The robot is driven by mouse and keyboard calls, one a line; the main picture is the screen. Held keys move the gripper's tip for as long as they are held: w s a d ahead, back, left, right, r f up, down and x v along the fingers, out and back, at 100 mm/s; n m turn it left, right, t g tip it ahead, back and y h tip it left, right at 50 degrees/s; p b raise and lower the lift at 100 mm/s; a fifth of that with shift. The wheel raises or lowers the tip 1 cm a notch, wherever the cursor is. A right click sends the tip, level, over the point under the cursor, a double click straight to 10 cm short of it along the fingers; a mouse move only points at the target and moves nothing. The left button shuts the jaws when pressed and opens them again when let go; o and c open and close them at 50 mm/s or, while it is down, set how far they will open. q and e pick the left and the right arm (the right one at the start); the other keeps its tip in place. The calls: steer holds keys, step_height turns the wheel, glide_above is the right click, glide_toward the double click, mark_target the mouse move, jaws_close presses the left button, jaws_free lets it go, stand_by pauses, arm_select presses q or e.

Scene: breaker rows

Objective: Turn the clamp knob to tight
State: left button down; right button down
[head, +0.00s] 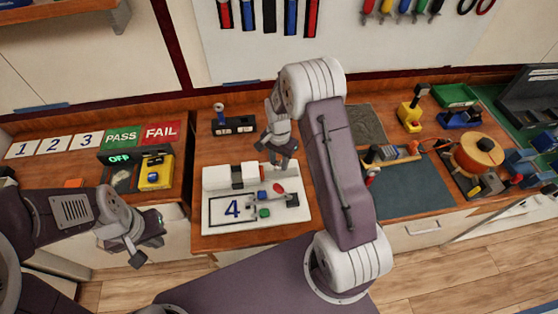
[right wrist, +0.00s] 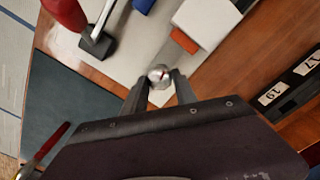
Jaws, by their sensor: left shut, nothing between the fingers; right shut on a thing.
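The clamp knob (right wrist: 160,75), a small round silver knob with a red mark, sits between the fingertips of my right gripper (right wrist: 159,88) in the right wrist view. The right gripper is shut on it. In the head view my right gripper (head: 279,160) points down at the back right edge of the white board (head: 208,183) marked 4, and I cannot make out the knob there. My left gripper (head: 138,256) is shut and empty at the lower left, in front of the bench and away from the board.
The board carries a white block (head: 217,178) and small blue, red and green pieces. A yellow device (head: 156,171) and an OFF display (head: 120,158) stand to the left. A black box (head: 234,127) stands behind the board. A dark mat (head: 412,188) lies to the right.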

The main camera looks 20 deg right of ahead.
mark_target(279, 164)
steer(key=m, duration=0.5)
steer(key=shift+m, duration=2.3)
steer(key=c, duration=1)
jaws_free()
step_height(279, 164, up, 9)
steer(key=b, duration=0.1)
